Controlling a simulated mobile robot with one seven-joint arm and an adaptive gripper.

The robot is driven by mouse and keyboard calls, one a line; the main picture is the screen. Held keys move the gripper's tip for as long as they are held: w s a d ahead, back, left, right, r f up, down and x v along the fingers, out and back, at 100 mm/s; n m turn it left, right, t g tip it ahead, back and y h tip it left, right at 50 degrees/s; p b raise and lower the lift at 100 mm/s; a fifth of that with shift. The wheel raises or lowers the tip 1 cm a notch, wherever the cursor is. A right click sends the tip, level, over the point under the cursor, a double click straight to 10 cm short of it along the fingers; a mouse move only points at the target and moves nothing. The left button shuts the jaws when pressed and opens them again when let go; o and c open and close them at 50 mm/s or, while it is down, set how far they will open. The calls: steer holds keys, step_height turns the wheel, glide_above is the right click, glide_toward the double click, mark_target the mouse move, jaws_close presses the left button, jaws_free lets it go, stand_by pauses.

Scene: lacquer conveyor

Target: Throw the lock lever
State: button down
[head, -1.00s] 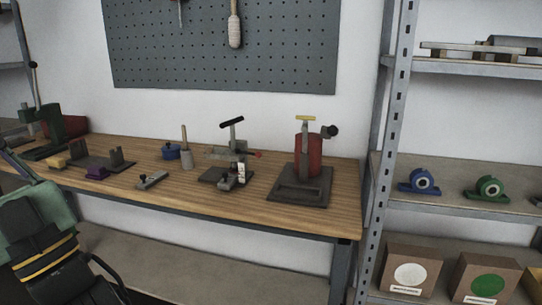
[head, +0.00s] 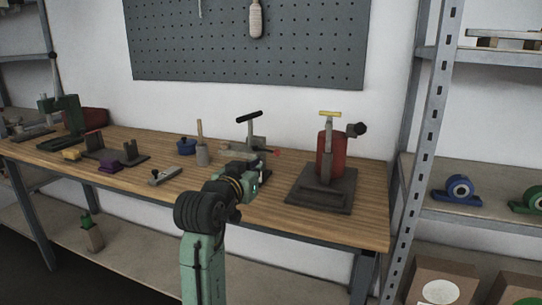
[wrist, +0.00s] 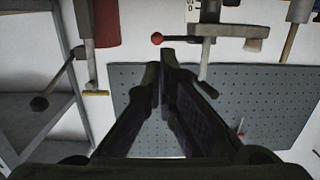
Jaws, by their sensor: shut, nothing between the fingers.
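A grey fixture (head: 258,142) with a black T-handle (head: 248,118) stands at mid bench. A thin lever with a red ball end (head: 277,152) sticks out on its right. In the wrist view, which looks upside down, the red ball (wrist: 157,38) and its bar lie just beyond my fingertips, near the grey fixture body (wrist: 208,30). My gripper (wrist: 166,55) is shut and empty, with its tips close to the lever; I cannot tell if they touch. In the head view my wrist hides the fixture's lower part.
A red cylinder press (head: 324,155) with a yellow handle (head: 330,114) and black knob (head: 357,130) stands right of the fixture. A grey pestle-like tool (head: 202,154), blue pot (head: 186,147) and small metal block (head: 164,176) lie left. A shelf post (head: 428,150) rises at right.

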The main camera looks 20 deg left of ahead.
mark_target(277, 153)
steer(key=w+f+p, duration=0.1)
steer(key=w+p, duration=0.2)
steer(key=w, duration=0.8)
steer(key=shift+d, duration=0.1)
steer(key=shift+w+d, duration=0.35)
steer(key=shift+w, duration=0.55)
steer(key=shift+r, duration=0.1)
